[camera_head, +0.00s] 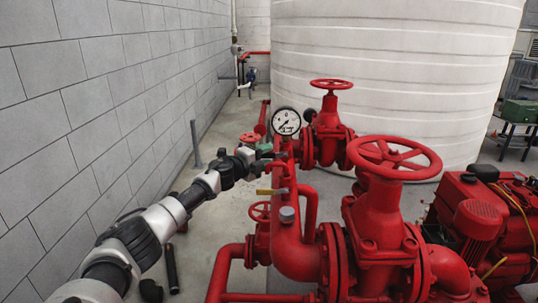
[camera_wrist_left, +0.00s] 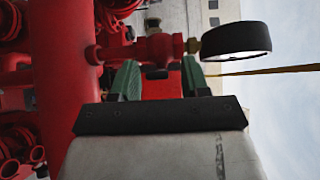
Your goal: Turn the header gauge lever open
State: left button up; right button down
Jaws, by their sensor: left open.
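The round white-faced gauge (camera_head: 286,121) stands above the red header pipework in the head view. In the left wrist view the gauge (camera_wrist_left: 236,40) is at the upper right, joined by a brass fitting to a small red valve body (camera_wrist_left: 152,48). My left gripper (camera_head: 268,154) is just below the gauge in the head view. In the wrist view its green fingers (camera_wrist_left: 158,78) are apart, one on each side of a small dark part by the valve body; contact cannot be told. The gauge lever is not clearly visible. A yellow lever (camera_head: 271,191) sits lower on the pipework. My right gripper is out of view.
A red handwheel valve (camera_head: 394,158) stands at the right front, and a smaller one (camera_head: 331,84) behind the gauge. A grey block wall (camera_head: 90,110) runs along the left. A large white tank (camera_head: 400,70) fills the back. A red engine (camera_head: 480,220) is at right.

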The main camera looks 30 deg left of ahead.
pick_arm(q)
jog(key=shift+w+d, duration=0.15)
jog(key=shift+w, duration=0.35)
jog(key=shift+c, duration=0.4)
grip_shut()
